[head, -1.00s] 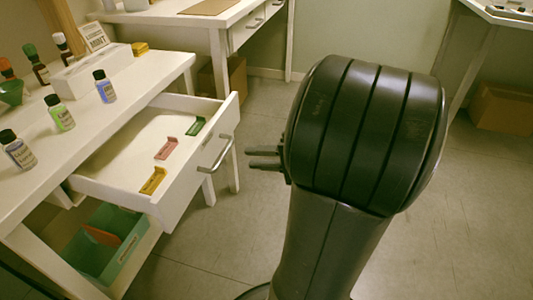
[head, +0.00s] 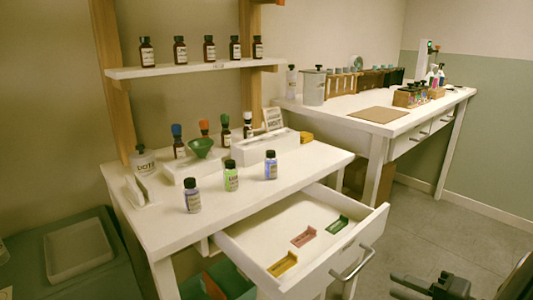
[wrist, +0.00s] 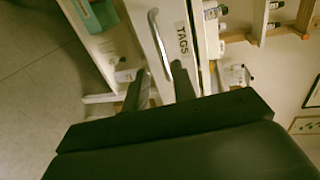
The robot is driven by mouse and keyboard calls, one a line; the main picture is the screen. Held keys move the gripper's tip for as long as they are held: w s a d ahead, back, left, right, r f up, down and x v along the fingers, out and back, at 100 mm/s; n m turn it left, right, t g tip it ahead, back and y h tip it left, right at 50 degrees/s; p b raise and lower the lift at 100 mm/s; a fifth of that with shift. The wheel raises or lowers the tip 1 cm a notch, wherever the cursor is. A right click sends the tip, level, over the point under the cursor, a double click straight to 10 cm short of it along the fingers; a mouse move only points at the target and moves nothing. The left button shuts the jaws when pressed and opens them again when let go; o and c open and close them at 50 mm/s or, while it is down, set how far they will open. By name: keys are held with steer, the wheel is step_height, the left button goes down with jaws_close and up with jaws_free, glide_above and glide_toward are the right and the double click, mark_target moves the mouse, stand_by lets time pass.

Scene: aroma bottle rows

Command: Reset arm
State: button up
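My gripper (head: 430,286) shows at the bottom right of the head view, with the rest of my arm mostly out of frame. In the wrist view its two fingers (wrist: 160,84) stand apart with nothing between them, so it is open and empty. It is to the right of the pulled-out white drawer (head: 345,252) and clear of it. The drawer's metal handle (wrist: 161,45) and its "TAGS" label show beyond the fingers in the wrist view.
The drawer holds yellow (head: 283,264), pink (head: 304,237) and green (head: 337,225) pieces. Three small bottles (head: 231,177) stand near the bench's front edge. A shelf (head: 195,68) with brown bottles hangs above. A second bench (head: 410,120) stands behind. Floor (head: 425,230) is free at right.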

mark_target(358, 266)
steer(key=shift+b+x, duration=1.3)
steer(key=shift+x, duration=3.8)
